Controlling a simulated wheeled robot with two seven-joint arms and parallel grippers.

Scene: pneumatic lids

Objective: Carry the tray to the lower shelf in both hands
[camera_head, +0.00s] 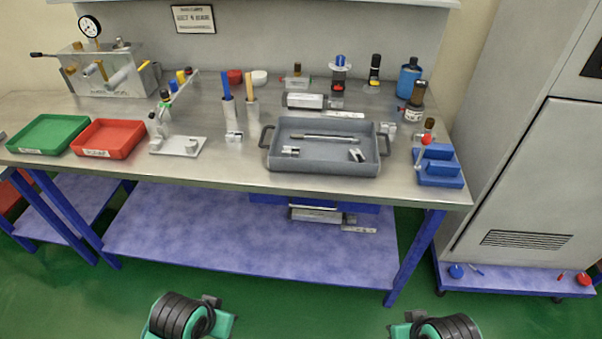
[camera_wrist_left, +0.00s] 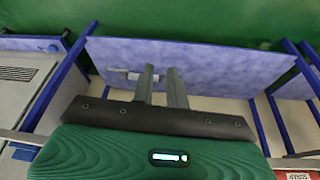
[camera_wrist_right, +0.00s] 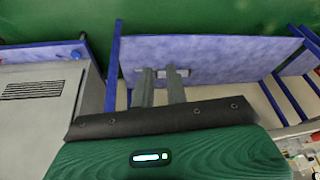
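The grey tray (camera_head: 335,165) stands on the workbench, right of the middle, with a dark handle on its left and right ends. A thin metal rod and two small metal pieces lie in it. The lower shelf (camera_head: 230,235) is a blue-violet board under the bench; it also shows in the left wrist view (camera_wrist_left: 220,65) and the right wrist view (camera_wrist_right: 230,55). My left gripper (camera_wrist_left: 159,68) and right gripper (camera_wrist_right: 160,69) are empty, their fingers apart. In the head view only my arm parts show at the bottom, well in front of the bench.
A silver cylinder (camera_head: 315,214) lies toward the lower shelf's right part; the shelf's left and middle are clear. On the bench, a blue block (camera_head: 440,170) stands right of the tray and a red bin (camera_head: 108,138) farther left. A grey cabinet (camera_head: 530,180) stands at right.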

